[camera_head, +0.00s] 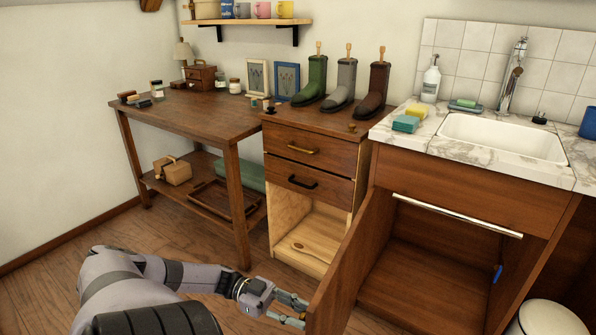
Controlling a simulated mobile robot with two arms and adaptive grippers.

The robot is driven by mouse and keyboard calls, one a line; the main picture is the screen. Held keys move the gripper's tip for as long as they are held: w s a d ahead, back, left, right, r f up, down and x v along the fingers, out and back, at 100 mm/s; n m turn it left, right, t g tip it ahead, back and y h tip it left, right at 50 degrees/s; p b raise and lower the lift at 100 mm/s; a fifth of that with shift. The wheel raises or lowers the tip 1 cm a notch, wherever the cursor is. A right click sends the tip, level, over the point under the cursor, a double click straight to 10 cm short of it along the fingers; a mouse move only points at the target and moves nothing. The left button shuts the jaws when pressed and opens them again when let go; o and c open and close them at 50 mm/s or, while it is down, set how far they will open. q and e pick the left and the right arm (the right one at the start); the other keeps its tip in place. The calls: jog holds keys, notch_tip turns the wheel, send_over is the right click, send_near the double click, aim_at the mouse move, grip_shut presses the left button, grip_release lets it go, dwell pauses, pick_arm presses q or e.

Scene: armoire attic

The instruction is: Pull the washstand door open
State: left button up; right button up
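The washstand (465,195) stands at the right, with a marble top and an inset sink. Its brown door (350,262) is hinged on the left and stands swung wide open toward me. The dark wooden inside (430,270) shows. My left gripper (298,309) is at the outer side of the door, close to its free edge. Its two fingers show one above the other, their tips at the door. Whether they grip a handle there I cannot tell, and no handle shows clearly. My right gripper is not in view.
A drawer cabinet (308,160) with an open lower compartment stands left of the door, with several boots on top. A wooden table (190,115) is further left. A white round bin (548,320) is at the lower right. Floor (215,255) is clear before the table.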

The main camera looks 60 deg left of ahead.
pick_arm(q)
jog(key=o, duration=0.4)
jog(key=shift+o, duration=0.2)
jog(key=v, duration=1.2)
dwell(0.4)
